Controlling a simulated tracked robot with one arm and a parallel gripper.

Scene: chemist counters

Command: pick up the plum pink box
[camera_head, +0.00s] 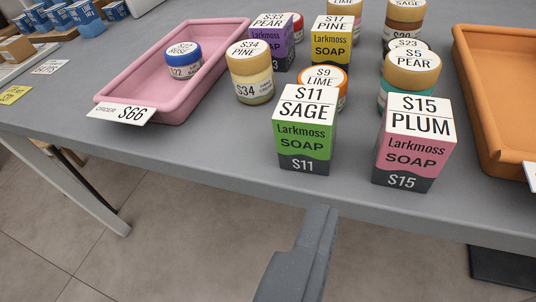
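The plum pink box (412,158) is a soap box with a white top reading S15 PLUM, a pink middle and a dark base. It stands upright near the front edge of the grey counter (205,150), right of centre. My gripper (318,215) shows as a dark grey shape at the bottom centre, in front of the counter edge. It is lower in the picture and left of the pink box, apart from it. I cannot make out two separate fingers or a gap, and nothing is seen held.
A green sage box (305,145) stands left of the pink box. A pear jar (408,70) stands close behind it. An orange tray (490,120) is to the right. A pink tray (180,95) with a blue jar (183,60) is at left. More jars and boxes stand behind.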

